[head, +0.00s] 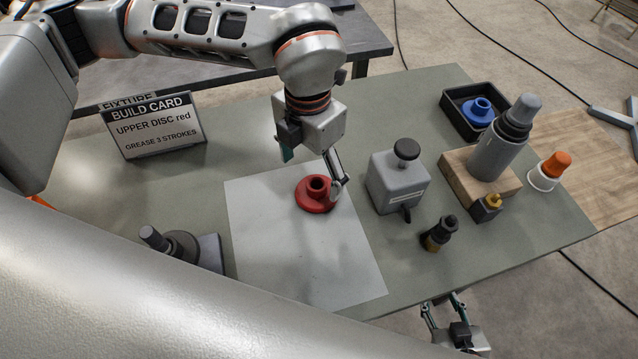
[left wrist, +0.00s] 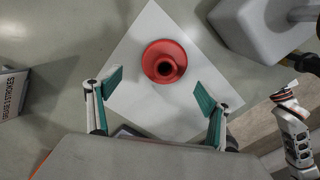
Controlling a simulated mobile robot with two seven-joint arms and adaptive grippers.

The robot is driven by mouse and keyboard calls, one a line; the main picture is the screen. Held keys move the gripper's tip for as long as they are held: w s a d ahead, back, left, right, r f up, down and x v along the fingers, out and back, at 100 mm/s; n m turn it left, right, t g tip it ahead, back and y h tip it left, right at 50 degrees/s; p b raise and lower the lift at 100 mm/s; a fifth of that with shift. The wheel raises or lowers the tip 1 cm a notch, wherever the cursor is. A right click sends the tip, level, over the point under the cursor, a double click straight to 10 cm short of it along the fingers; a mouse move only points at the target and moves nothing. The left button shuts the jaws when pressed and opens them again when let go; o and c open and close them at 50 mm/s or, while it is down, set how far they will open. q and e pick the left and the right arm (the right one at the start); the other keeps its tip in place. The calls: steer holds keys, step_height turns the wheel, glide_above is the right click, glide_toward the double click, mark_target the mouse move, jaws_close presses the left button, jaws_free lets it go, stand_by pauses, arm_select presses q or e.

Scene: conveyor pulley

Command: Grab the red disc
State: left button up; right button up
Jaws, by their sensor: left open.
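The red disc (head: 315,196), with a raised hollow hub, lies flat on a white sheet (head: 290,260) on the green-grey table. In the left wrist view the red disc (left wrist: 163,62) shows just beyond the fingertips. My left gripper (head: 312,168) is open above the disc, its fingers spread apart, with one finger overlapping the disc's right edge in the head view. In the left wrist view its teal pads (left wrist: 158,92) are apart with nothing between them. My right gripper (head: 444,306) is below the table's front edge, fingers apart and empty.
A grey box with a black knob (head: 397,183) stands right of the sheet, near a small dark bottle (head: 439,235). Farther right are a blue disc in a black tray (head: 459,121) and a grey bottle on a wooden block (head: 464,183). A build card (head: 155,127) stands left.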

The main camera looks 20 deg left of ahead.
mark_target(316, 187)
arm_select(q)
steer(key=f, duration=0.2)
steer(key=d+f, duration=0.1)
steer(key=f, duration=0.1)
steer(key=shift+f, duration=0.25)
steer(key=shift+w+f, duration=0.1)
steer(key=shift+f, duration=0.55)
steer(key=c, duration=1.3)
